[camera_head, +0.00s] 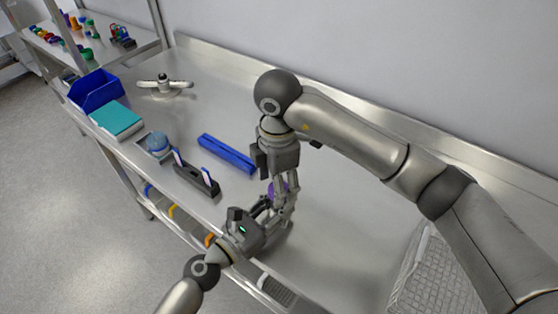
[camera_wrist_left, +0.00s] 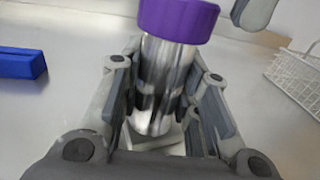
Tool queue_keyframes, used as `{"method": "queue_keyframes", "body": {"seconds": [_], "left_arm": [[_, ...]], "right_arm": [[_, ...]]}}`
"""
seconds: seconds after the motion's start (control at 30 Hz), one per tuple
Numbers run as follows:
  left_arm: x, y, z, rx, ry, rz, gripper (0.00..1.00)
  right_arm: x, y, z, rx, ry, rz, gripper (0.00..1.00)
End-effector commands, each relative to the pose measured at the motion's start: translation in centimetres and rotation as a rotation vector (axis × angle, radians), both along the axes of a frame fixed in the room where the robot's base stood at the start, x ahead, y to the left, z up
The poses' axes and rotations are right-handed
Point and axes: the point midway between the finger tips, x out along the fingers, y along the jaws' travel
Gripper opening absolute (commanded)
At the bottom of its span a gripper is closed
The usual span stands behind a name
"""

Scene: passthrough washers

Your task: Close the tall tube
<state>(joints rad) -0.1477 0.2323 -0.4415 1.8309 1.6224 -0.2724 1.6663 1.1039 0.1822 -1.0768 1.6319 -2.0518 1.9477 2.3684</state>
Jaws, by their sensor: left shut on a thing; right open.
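The tall tube (camera_wrist_left: 163,80) is a shiny silver cylinder with a purple cap (camera_wrist_left: 178,18) at its top in the left wrist view. My left gripper (camera_wrist_left: 160,105) is shut around the tube's body and holds it. In the head view the purple cap (camera_head: 278,187) shows as a small patch between the fingers, and most of the tube is hidden. My right gripper (camera_head: 284,193) points down from above with its fingers open near the cap. One of its fingers shows beside the cap in the left wrist view (camera_wrist_left: 255,12). I cannot tell whether the cap is fully seated.
A blue bar (camera_head: 227,154) and a dark rack with white-and-blue upright pieces (camera_head: 198,175) lie left of the grippers. A blue bin (camera_head: 95,90), a teal box (camera_head: 116,121) and a metal fixture (camera_head: 164,87) stand farther left. A white wire basket (camera_head: 432,270) is at right.

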Motion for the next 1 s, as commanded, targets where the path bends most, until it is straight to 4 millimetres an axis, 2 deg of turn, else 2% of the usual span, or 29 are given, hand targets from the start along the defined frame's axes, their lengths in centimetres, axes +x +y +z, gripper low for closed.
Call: {"method": "queue_keyframes", "body": {"seconds": [1.0], "left_arm": [[0.0,0.0,0.0,0.000,0.000,0.001,0.00]], "right_arm": [[0.1,0.5,2.8,-0.032,-0.020,1.889,0.59]]}}
